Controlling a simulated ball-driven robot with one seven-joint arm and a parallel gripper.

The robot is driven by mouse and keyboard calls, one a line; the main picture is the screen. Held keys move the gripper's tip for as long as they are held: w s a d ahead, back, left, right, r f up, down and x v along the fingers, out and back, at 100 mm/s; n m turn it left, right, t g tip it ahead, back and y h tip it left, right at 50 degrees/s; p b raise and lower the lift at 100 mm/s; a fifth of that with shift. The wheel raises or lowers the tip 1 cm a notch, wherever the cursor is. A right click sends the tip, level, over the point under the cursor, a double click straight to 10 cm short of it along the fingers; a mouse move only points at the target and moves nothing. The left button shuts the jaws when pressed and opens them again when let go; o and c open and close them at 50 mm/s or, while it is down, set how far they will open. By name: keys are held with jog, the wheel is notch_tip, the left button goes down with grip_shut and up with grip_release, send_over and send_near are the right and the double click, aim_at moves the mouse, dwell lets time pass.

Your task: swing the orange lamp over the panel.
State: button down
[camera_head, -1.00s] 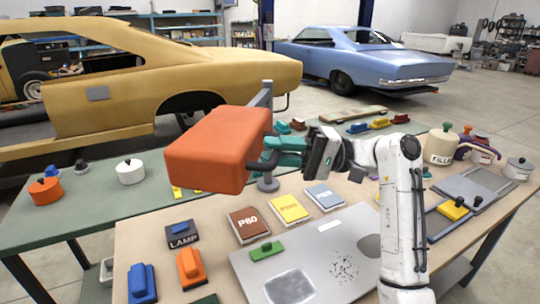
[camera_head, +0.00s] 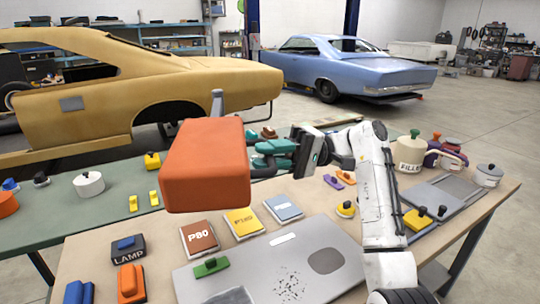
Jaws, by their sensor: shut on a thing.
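The orange lamp (camera_head: 205,165) is a box-shaped head held up in the air, in front of a grey post (camera_head: 217,102). My gripper (camera_head: 268,155), with teal fingers, is shut on the lamp's dark handle at its right side. The grey panel (camera_head: 325,285) lies flat on the near table, with a dark oval, a pale patch and dark specks on it.
The brown P80 pad (camera_head: 198,238), a yellow pad (camera_head: 243,222) and a blue-grey pad (camera_head: 283,208) lie behind the panel. A green block (camera_head: 211,267) sits on its left part. Blue (camera_head: 78,292) and orange (camera_head: 130,284) sanding blocks stand left. A filler pot (camera_head: 409,154) stands right.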

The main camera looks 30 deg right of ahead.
jog(key=c, duration=1.1)
grip_release()
jog(key=shift+w, duration=0.1)
jog(key=d+f+b, duration=0.2)
jog(key=d+b, duration=0.1)
jog(key=d, duration=0.7)
jog(key=shift+w+d, duration=0.25)
jog(key=shift+d, duration=0.05)
